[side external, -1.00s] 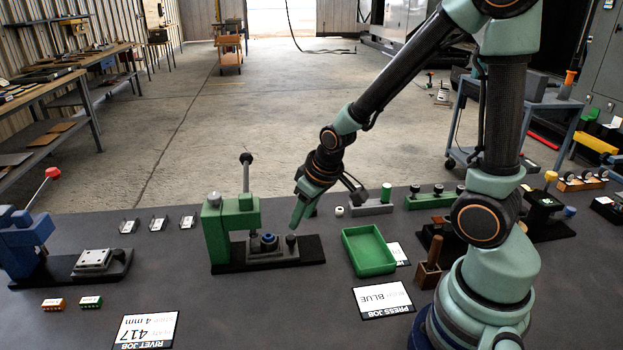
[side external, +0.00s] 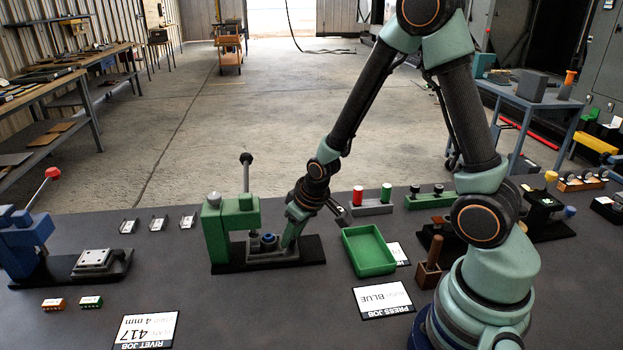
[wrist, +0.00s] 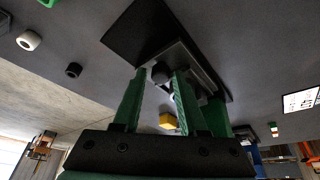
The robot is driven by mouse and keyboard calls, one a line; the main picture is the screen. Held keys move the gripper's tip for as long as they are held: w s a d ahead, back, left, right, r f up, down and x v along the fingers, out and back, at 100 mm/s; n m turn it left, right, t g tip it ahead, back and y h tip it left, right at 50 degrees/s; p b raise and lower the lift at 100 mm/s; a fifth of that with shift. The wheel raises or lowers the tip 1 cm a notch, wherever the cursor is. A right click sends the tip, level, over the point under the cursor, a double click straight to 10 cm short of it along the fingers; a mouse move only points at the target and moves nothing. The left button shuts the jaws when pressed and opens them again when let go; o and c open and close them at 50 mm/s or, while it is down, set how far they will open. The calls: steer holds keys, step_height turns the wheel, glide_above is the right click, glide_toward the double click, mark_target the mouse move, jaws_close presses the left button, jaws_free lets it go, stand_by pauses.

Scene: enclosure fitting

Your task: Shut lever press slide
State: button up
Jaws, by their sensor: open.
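The green lever press (side external: 217,238) stands on a black base plate (side external: 315,250), its dark lever (side external: 246,178) upright. A grey slide (side external: 268,259) extends to the right of the press body, with a blue ring-shaped part (side external: 269,240) on it. My gripper (side external: 289,243) is down at the slide's right end, its fingers hiding the knob there in the side view. In the wrist view, the dark round knob (wrist: 160,73) shows between the tips of my two open green fingers (wrist: 157,82). I cannot tell whether either finger touches it.
A green tray (side external: 368,252) lies just right of the press. Behind it, a grey block (side external: 371,209) holds a red and a green cylinder. A blue press (side external: 24,245) stands at far left. Small metal brackets (side external: 158,224) lie behind. The table in front of the press is clear.

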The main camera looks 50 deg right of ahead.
jaws_close()
stand_by(1.3)
